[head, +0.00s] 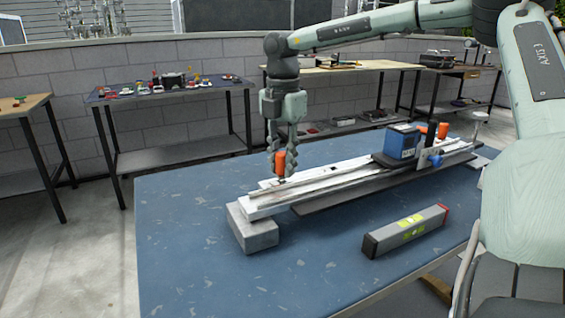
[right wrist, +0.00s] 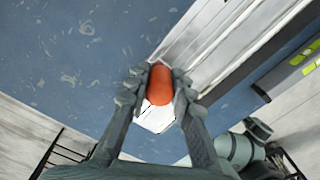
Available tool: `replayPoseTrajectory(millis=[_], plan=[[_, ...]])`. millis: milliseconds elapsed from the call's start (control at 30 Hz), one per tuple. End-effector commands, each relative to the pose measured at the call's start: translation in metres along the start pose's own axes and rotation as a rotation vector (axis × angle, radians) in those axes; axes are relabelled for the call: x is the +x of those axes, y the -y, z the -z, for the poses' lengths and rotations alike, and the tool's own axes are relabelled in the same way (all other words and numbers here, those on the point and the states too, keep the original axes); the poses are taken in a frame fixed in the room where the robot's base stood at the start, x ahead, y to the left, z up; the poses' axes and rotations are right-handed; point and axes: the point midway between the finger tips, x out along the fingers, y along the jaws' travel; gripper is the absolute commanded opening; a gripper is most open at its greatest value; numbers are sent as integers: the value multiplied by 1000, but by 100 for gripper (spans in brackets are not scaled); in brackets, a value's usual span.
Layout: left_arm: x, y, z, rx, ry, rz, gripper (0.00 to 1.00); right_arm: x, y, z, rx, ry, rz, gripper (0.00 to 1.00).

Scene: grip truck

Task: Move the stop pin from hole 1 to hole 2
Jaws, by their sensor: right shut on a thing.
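An orange stop pin (head: 281,164) stands about upright at the near left end of the long pale rail (head: 318,184) on the blue table. My right gripper (head: 283,160) points down and is shut on the pin. In the right wrist view the orange pin (right wrist: 160,84) sits between both fingers of the right gripper (right wrist: 160,90). The rail (right wrist: 215,40) runs toward the upper right there. The pin's lower end and any holes beneath it are hidden or too small to see, so I cannot tell how deep it sits. My left gripper is not in view.
A grey block (head: 252,228) supports the rail's left end. A blue box (head: 401,142) on a dark carriage and orange parts (head: 442,130) are toward the right end. A grey bar with a yellow label (head: 405,231) lies in front. The blue tabletop's (head: 180,250) left side is clear.

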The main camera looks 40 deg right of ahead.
Motion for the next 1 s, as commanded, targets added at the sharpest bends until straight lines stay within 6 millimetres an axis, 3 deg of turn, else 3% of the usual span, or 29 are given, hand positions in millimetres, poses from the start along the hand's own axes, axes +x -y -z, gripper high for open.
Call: replayPoseTrajectory(millis=[1000], plan=[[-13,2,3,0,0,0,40,-26,0,0,-1,1,0,2]])
